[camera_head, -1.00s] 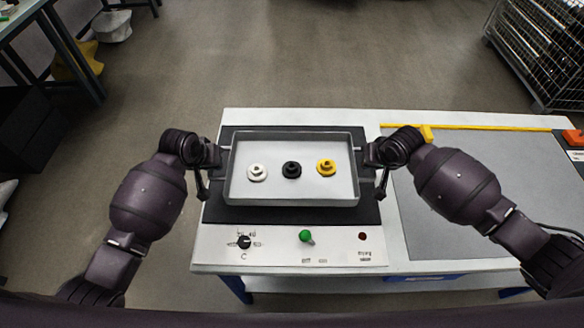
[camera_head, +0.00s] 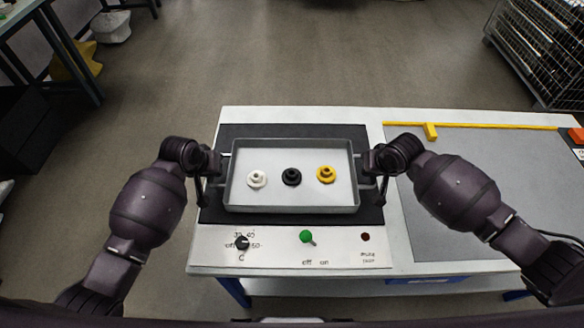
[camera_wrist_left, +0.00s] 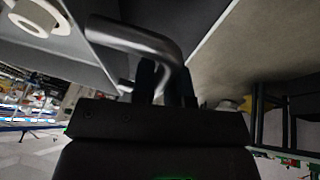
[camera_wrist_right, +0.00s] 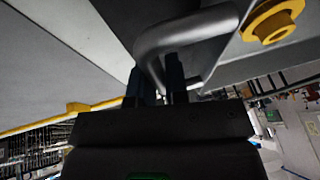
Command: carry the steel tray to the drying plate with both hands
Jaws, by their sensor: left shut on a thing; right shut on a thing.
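The steel tray (camera_head: 290,205) is level over the black drying plate (camera_head: 290,132), within its outline in the head view. I cannot tell whether it touches the plate. A white part (camera_head: 257,179), a black part (camera_head: 291,177) and a yellow part (camera_head: 326,175) sit in a row in the tray. My left gripper (camera_head: 217,163) is shut on the tray's left handle (camera_wrist_left: 140,42). My right gripper (camera_head: 367,162) is shut on the right handle (camera_wrist_right: 185,32). The fingertips are partly hidden by the handles in the wrist views.
The plate's front panel has a dial (camera_head: 242,243), a green switch (camera_head: 306,237) and a red light (camera_head: 365,237). A grey mat (camera_head: 480,190) lies clear on the right, with a yellow bar (camera_head: 480,125) at its back edge. A wire cage (camera_head: 540,50) stands behind right.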

